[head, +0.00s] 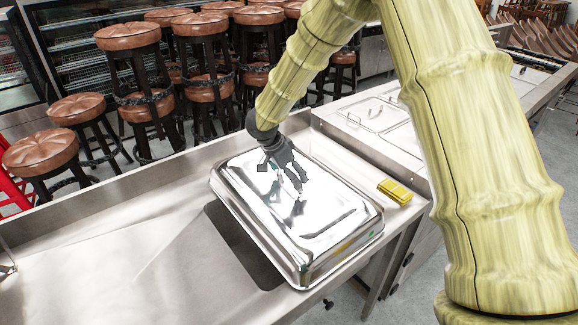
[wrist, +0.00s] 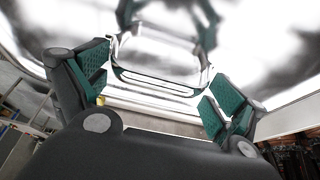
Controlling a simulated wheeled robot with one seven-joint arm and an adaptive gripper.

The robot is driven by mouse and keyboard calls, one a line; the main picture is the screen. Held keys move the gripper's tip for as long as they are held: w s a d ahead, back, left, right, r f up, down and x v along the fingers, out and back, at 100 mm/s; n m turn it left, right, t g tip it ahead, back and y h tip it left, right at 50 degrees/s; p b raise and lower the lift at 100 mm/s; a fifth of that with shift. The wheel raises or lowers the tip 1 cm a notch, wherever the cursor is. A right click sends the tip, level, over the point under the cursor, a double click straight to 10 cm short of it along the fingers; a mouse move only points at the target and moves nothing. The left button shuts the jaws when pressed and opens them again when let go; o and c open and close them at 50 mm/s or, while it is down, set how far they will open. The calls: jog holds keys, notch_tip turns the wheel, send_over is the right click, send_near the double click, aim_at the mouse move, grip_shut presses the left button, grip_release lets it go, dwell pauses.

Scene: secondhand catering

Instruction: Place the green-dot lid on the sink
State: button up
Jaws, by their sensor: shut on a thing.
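The green-dot lid (head: 325,222) is a large, shiny steel rectangular cover with rounded corners. A small green mark shows near its right corner in the head view. My gripper (head: 298,178) is over the lid's far half and shut on it; in the wrist view my gripper (wrist: 158,90) has its green-padded fingers at both sides of the lid's handle (wrist: 155,80). The sink (head: 228,232) is a dark rectangular opening in the steel counter, showing along the lid's left and near sides. The lid hides the rest. I cannot tell whether the lid touches the counter.
A yellow sponge-like block (head: 394,191) lies on the counter right of the lid. The steel counter (head: 120,255) is bare to the left. A unit with covered steel pans (head: 372,113) stands behind right. Several brown-topped stools (head: 128,37) stand beyond the counter.

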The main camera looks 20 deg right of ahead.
jog(key=shift+f, duration=0.3)
jog(key=o, duration=1.7)
jog(key=shift+f, duration=0.15)
jog(key=shift+s, duration=0.1)
jog(key=b+v, duration=0.2)
jog(key=v, duration=1)
jog(key=shift+b, duration=0.3)
